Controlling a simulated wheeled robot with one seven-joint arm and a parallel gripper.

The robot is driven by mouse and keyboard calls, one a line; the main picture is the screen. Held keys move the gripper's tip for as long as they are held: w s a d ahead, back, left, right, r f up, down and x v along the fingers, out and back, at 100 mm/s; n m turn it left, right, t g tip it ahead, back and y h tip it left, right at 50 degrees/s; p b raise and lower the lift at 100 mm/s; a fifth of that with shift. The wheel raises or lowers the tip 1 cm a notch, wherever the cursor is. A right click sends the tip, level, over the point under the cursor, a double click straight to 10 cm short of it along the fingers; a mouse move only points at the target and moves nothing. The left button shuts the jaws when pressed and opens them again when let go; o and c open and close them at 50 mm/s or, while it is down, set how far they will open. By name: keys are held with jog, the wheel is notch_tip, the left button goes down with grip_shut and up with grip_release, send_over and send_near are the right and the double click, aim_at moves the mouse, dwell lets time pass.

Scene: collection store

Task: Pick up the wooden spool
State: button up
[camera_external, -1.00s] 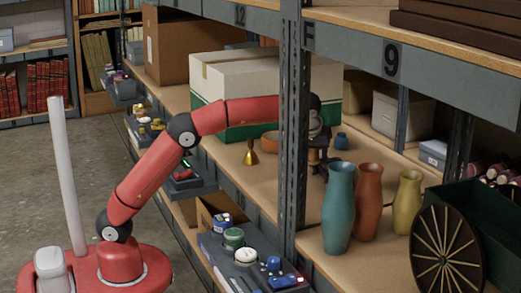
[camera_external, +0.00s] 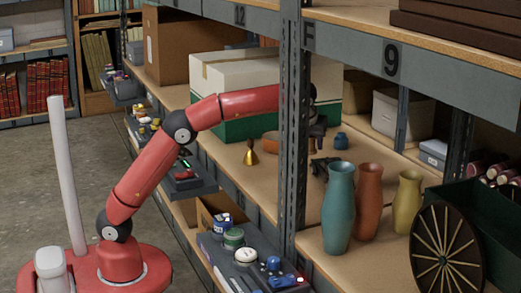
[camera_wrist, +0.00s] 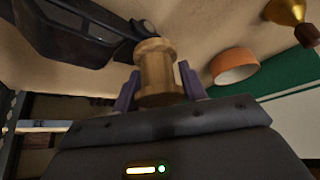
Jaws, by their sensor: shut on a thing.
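The wooden spool (camera_wrist: 155,70) is pale tan with flared rims. In the wrist view it sits between the two fingers of my gripper (camera_wrist: 158,85), which is shut on it. In the external view my gripper (camera_external: 317,135) is partly hidden by the dark shelf post, a little above the shelf board. I cannot make out the spool in that view.
A dark object (camera_external: 320,168) lies close by on the shelf (camera_external: 285,185). An orange bowl (camera_external: 270,142), a brass bell (camera_external: 251,154) and a blue jar (camera_external: 341,142) stand near. The shelf post (camera_external: 294,130) and tall teal vase (camera_external: 338,208) are in front.

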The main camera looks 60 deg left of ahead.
jog(key=s+b, duration=0.4)
jog(key=s, duration=1.2)
notch_tip(320, 180, up, 5)
jog(key=p, duration=0.6)
send_over(315, 151)
jog(key=w+a, duration=0.1)
jog(key=a, duration=0.1)
jog(key=shift+a+f, duration=0.15)
jog(key=shift+w+f, duration=0.15)
jog(key=shift+f+b, duration=0.65)
jog(key=shift+f, duration=3.25)
jog(key=shift+f, duration=0.2)
jog(key=o, duration=1)
